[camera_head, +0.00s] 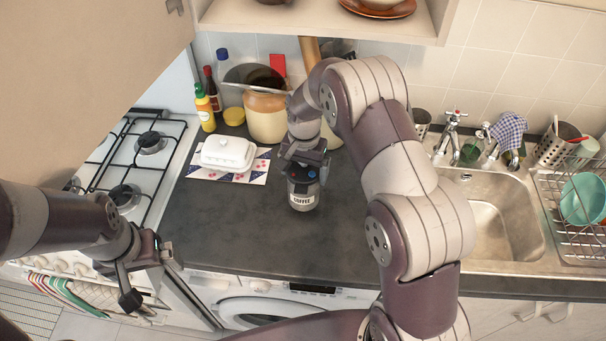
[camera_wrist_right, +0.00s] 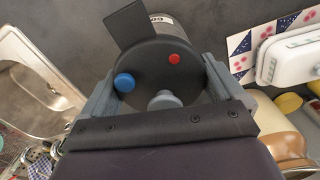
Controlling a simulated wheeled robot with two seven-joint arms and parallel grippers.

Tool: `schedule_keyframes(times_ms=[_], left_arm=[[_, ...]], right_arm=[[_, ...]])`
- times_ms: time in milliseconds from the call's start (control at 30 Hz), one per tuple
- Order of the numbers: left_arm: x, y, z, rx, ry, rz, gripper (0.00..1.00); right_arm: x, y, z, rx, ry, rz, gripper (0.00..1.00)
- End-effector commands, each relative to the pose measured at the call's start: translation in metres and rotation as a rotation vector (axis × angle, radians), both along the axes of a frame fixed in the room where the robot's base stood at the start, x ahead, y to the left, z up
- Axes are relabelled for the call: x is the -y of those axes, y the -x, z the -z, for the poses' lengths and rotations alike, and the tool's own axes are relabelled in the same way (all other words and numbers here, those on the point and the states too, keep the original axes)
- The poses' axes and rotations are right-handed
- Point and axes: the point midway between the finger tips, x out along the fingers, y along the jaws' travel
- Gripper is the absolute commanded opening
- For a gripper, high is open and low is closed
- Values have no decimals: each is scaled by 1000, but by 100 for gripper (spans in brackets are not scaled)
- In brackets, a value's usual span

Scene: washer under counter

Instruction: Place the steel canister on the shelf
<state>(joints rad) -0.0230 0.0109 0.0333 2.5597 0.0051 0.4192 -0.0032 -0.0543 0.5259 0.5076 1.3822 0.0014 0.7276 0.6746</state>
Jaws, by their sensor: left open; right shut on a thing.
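The steel canister (camera_head: 302,196) has a white COFFEE label and a dark lid, and it is upright at the counter's middle. My right gripper (camera_head: 304,160) is shut on it from above. In the right wrist view the canister's dark top (camera_wrist_right: 150,66), with a blue and a red button and a grey knob, sits between the two fingers. I cannot tell whether its base touches the counter. The shelf (camera_head: 330,26) is at the top of the head view, holding a plate stack. My left gripper (camera_head: 146,274) is open and empty in front of the stove.
A white butter dish (camera_head: 228,153) on a patterned mat is left of the canister. Bottles (camera_head: 205,108) and a tan crock (camera_head: 265,118) stand behind. The sink (camera_head: 497,218) and dish rack (camera_head: 572,215) are right. An open cabinet door (camera_head: 90,70) fills the upper left. The front counter is clear.

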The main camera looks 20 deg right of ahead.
Motion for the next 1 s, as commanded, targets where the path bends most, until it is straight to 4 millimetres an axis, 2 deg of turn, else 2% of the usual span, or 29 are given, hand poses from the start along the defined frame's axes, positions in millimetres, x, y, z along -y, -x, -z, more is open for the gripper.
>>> schedule_keyframes(times_ms=[67,200,300,667,700,967,1000], left_arm=[[0,0,-6,0,0,0,100],[0,0,-19,0,0,0,100],[0,0,-21,0,0,0,100],[0,0,-16,0,0,0,100],[0,0,-16,0,0,0,100],[0,0,-21,0,0,0,100],[0,0,-16,0,0,0,100]], right_arm=[[-2,-2,4,0,0,0,10],[-2,-1,26,-1,0,0,10],[-2,-2,38,2,0,0,10],[-1,-2,45,3,0,0,10],[-1,-1,45,0,0,0,100],[-1,-1,40,0,0,0,100],[-1,-2,38,3,0,0,100]])
